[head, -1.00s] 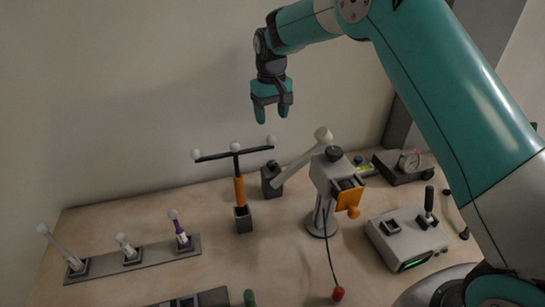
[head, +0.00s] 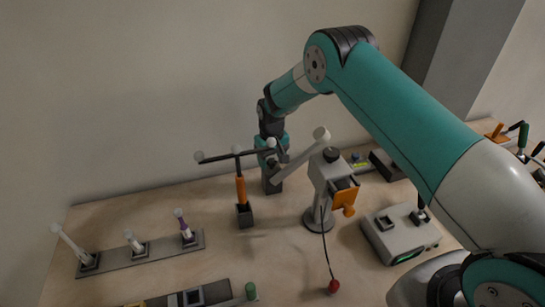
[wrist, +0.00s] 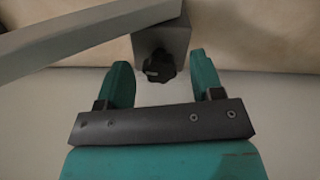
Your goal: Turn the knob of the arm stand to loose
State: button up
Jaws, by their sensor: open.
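The arm stand (head: 273,185) is a dark block at the back of the table, with a grey arm (head: 300,160) slanting up right to a white ball. In the wrist view its grey block (wrist: 172,42) carries a black lobed knob (wrist: 159,66) with a pale mark on it. My gripper (head: 272,157) is down just above the stand and hides the knob in the head view. In the wrist view my gripper (wrist: 160,62) is open, with one finger on each side of the knob and visible gaps to both. The grey arm also crosses the upper left there.
A T-bar post (head: 241,190) with an orange sleeve stands close left of the arm stand. A grey column (head: 319,200) with an orange flap stands to the right. A rail with several pegs (head: 140,255) lies front left. A grey switch box (head: 400,232) is right.

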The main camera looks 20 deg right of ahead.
jog(key=c, duration=0.9)
jog(key=shift+d, duration=0.1)
